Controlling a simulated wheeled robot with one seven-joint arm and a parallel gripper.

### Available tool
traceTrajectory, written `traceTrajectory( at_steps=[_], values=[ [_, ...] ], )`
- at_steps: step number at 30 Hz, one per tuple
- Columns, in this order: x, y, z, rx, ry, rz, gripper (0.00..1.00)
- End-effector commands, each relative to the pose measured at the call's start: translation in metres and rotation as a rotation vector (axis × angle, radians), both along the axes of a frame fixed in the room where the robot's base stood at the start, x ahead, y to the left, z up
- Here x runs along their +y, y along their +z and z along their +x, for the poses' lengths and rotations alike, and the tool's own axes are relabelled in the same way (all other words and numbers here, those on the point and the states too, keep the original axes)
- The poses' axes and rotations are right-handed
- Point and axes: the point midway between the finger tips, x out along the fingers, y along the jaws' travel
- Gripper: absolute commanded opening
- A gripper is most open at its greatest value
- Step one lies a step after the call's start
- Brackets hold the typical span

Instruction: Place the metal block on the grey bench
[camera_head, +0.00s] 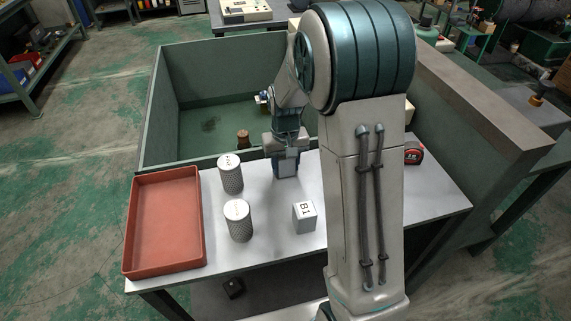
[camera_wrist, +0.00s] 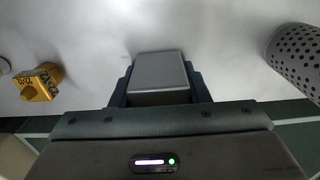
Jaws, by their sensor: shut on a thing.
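My gripper (camera_head: 287,168) is low over the far part of the grey bench (camera_head: 270,230), pointing down. In the wrist view, my gripper (camera_wrist: 160,90) is shut on a plain grey metal block (camera_wrist: 158,70), which sits between the dark fingers. The head view mostly hides this block behind the gripper. It is at or close above the bench top; I cannot tell whether it touches. A separate pale block marked B1 (camera_head: 304,218) stands on the bench, nearer than my gripper.
A red tray (camera_head: 165,222) lies left, a tape measure (camera_head: 413,154) right. A green-walled bin (camera_head: 215,130) is behind.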

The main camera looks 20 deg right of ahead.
Motion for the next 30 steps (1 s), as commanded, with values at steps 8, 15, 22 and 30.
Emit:
traceTrajectory(
  at_steps=[8,15,22,30],
  values=[
    [0.0,-0.001,0.001,-0.004,0.0,0.0,0.0],
    [0.0,-0.004,0.0,-0.001,0.0,0.0,0.64],
    [0.0,-0.003,0.0,-0.001,0.0,0.0,0.64],
    [0.0,0.03,0.001,-0.007,0.001,0.001,0.64]
  ],
)
